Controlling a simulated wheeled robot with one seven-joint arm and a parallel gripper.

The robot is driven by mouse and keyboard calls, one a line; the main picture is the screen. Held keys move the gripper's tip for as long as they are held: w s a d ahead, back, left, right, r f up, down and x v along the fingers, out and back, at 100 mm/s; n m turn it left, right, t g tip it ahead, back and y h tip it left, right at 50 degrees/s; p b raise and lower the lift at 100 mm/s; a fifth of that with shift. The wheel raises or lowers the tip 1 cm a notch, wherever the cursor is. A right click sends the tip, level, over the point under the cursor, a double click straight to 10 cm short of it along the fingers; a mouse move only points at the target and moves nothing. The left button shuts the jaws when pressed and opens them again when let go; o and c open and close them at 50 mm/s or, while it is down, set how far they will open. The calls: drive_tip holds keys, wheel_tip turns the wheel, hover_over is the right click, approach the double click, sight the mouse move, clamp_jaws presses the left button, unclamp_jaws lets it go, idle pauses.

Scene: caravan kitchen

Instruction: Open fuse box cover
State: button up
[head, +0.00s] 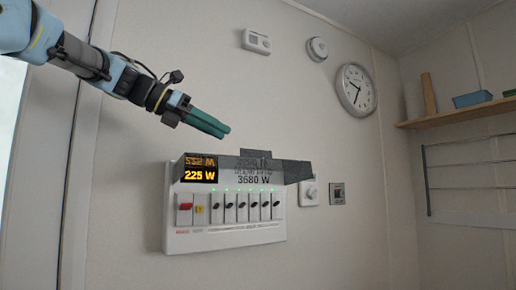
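The white fuse box (225,236) is mounted on the wall in the middle of the head view. Its grey, tinted cover (292,171) stands out from the box's top edge like a raised flap, and mirrored display text shows on it. The switches below are uncovered: a red one, a yellow one and a row of dark levers with green lights. The display (200,175) reads 225 W, with 3680 W printed beside it. My gripper (227,131) is above the box's upper left, apart from the cover in the picture. Its teal fingers lie together with nothing visible between them.
A round knob (309,193) and a small switch plate (337,194) are right of the box. A thermostat (256,41), a round detector (317,48) and a clock (356,89) hang above. A wooden shelf (460,113) and wire rack are at right. Wall below the box is clear.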

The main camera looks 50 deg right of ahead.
drive_tip(key=p+x, duration=0.2)
drive_tip(key=x, duration=0.7)
drive_tip(key=shift+s+d+f, duration=0.15)
drive_tip(key=shift+d+f, duration=0.1)
clamp_jaws()
idle(1.0)
